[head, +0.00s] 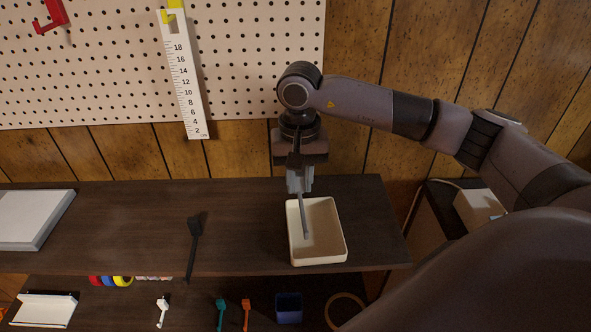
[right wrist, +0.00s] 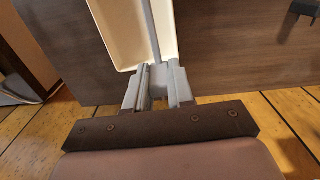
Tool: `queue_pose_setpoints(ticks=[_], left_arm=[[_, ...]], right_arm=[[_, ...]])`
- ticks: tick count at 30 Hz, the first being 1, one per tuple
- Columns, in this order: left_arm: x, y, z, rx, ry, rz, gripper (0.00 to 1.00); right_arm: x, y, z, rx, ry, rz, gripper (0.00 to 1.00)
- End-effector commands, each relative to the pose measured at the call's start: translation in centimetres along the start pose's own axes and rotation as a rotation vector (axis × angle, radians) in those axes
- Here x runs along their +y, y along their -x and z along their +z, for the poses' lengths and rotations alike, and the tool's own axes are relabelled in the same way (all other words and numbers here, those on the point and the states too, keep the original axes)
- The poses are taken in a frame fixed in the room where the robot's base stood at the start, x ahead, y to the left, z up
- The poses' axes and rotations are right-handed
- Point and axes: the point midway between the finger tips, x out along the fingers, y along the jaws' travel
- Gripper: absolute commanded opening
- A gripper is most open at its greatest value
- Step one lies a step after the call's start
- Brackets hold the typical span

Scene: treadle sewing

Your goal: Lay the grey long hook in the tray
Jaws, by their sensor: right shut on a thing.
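The grey long hook (head: 304,217) is a thin rod held in my right gripper (head: 299,184). The gripper is shut on it, at the back edge of the cream tray (head: 341,238). The hook slants down over the tray's inside; I cannot tell whether its lower end touches the floor. In the right wrist view the hook (right wrist: 152,38) runs up from between the fingers (right wrist: 158,84), over the tray (right wrist: 112,35). My left gripper is not in view.
The tray stands near the right end of the dark shelf (head: 130,220). A black tool (head: 193,240) lies left of it, and a grey-white board (head: 30,218) is at far left. Below are several small coloured tools and a blue cup (head: 289,307). A pegboard with a white ruler (head: 183,85) hangs behind.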

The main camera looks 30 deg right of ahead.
Motion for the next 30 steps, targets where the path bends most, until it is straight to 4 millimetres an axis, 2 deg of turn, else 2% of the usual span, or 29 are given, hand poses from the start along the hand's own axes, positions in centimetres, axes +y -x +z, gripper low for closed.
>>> queue_pose_setpoints(ticks=[15, 30], left_arm=[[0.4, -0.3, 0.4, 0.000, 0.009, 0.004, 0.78], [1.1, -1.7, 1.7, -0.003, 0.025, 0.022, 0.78]], right_arm=[[0.0, -0.3, 0.0, -0.002, -0.003, 0.000, 0.00], [0.0, -3.5, 0.0, -0.003, -0.002, 0.000, 0.00]])
